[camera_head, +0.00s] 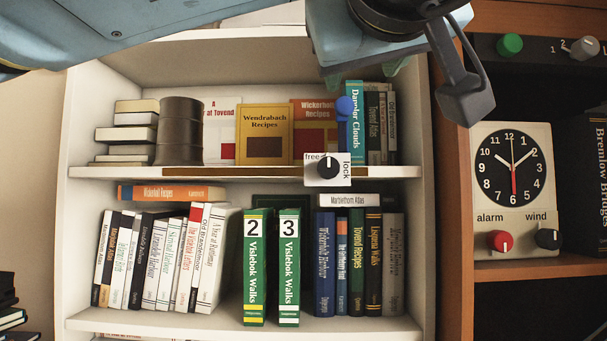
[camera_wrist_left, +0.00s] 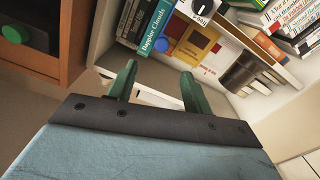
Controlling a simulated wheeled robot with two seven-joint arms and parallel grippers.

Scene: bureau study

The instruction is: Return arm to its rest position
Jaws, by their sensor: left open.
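My left arm comes in along the top of the head view, and its left gripper (camera_head: 362,75) hangs above the upper shelf, in front of the shelf's right part. The green fingertips show just below the blue gripper body. In the left wrist view the two green fingers of the left gripper (camera_wrist_left: 158,85) stand apart with nothing between them. The gripper is open and empty. My right gripper is in neither view.
The white bookcase (camera_head: 428,230) holds several books, a dark barrel (camera_head: 182,130) and a free/lock knob (camera_head: 328,168). Two green Vislebok Walks volumes, 2 (camera_head: 255,270) and 3 (camera_head: 289,270), stand on the lower shelf. A clock panel (camera_head: 513,190) is at right.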

